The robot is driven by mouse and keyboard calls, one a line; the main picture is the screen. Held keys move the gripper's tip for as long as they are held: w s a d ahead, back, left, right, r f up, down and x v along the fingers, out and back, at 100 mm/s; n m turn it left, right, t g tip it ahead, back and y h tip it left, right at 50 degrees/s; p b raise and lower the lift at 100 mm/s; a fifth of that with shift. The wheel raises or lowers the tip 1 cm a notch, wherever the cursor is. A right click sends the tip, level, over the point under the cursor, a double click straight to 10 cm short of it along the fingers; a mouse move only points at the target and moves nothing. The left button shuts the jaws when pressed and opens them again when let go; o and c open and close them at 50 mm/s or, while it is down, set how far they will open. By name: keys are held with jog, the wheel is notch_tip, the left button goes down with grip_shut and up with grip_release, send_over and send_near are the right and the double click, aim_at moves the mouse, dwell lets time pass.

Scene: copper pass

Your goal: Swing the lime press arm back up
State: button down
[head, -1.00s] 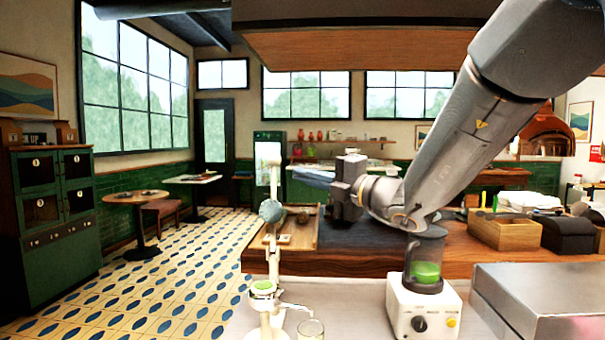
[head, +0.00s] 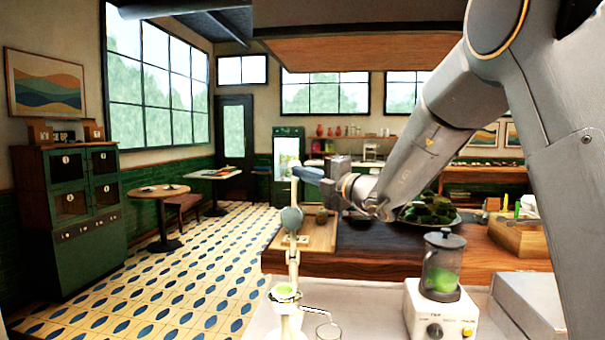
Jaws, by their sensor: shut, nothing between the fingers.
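The lime press is a slim white stand (head: 289,318) at the front of the counter. A green lime half (head: 285,291) sits in its cup. Its arm (head: 299,192) stands roughly upright above, with a grey round pressing head (head: 291,219) held well clear of the cup. My gripper (head: 306,173) reaches in from the right at the top of the press arm. Its fingers look shut and overlap the arm's upper end in the picture. Whether they touch it I cannot tell. Nothing shows between them.
A glass (head: 328,331) stands right of the press base. A blender (head: 440,275) with green contents stands farther right. A wooden board (head: 318,238) with limes lies behind the press, and a plate of dark greens (head: 430,212) behind my arm. Open tiled floor lies left.

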jog(key=shift+w+d, duration=0.2)
jog(key=shift+w, duration=1.05)
jog(key=shift+s, duration=0.1)
